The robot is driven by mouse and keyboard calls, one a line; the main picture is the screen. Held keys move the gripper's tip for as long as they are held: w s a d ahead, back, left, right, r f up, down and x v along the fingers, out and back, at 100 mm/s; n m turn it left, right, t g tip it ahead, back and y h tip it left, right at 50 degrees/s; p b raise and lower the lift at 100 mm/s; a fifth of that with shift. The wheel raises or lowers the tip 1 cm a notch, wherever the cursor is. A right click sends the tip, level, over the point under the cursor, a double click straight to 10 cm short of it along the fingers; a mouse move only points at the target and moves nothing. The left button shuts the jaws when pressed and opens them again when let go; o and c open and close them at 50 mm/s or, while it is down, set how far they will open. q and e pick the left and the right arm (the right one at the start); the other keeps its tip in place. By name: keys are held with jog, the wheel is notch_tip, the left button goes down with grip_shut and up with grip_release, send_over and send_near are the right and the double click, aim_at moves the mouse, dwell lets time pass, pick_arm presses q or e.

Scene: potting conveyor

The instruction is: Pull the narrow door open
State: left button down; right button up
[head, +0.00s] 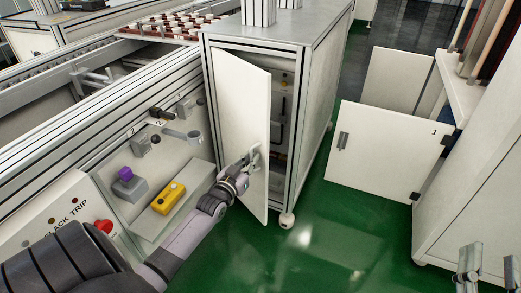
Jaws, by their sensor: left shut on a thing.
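The narrow door (238,120) is a tall white panel on the grey-framed cabinet (313,85). It stands partly open, and dark shelves or parts show in the gap to its right. My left gripper (250,160) is at the door's right edge, shut on the door's handle, with the fingers partly hiding it. My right gripper (469,265) is at the lower right corner, away from the door. Only part of it shows, and its opening is hard to judge.
A conveyor with a control panel (60,215) runs along the left, with a yellow box (168,198) and a red button (103,227). A wide white door (385,150) stands open at the right. Green floor (330,240) is clear between them.

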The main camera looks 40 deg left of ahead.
notch_tip(320, 180, down, 11)
jog(key=d+g+h+p, duration=0.2)
jog(key=g+p, duration=0.1)
jog(key=g, duration=0.4)
pick_arm(q)
jog(key=s+a+p, duration=0.2)
jog(key=s+a, duration=0.6)
jog(key=s, duration=0.3)
jog(key=shift+s+a, duration=0.15)
jog(key=shift+a, duration=0.25)
pick_arm(e)
jog(key=s+d+f+g+h, duration=0.2)
jog(key=s+d+f+g, duration=0.2)
jog(key=s+f+g, duration=0.3)
jog(key=shift+s+f+m+g, duration=0.3)
jog(key=shift+s+f, duration=1.05)
jog(key=shift+s, duration=0.55)
pick_arm(q)
jog(key=c, duration=1.7)
grip_release()
pick_arm(e)
jog(key=shift+a, duration=0.1)
pick_arm(q)
jog(key=shift+s, duration=0.1)
jog(key=s, duration=0.4)
jog(key=s+d, duration=0.1)
jog(key=s, duration=0.2)
jog(key=s+d, duration=0.1)
jog(key=s, duration=0.3)
jog(key=shift+s, duration=0.3)
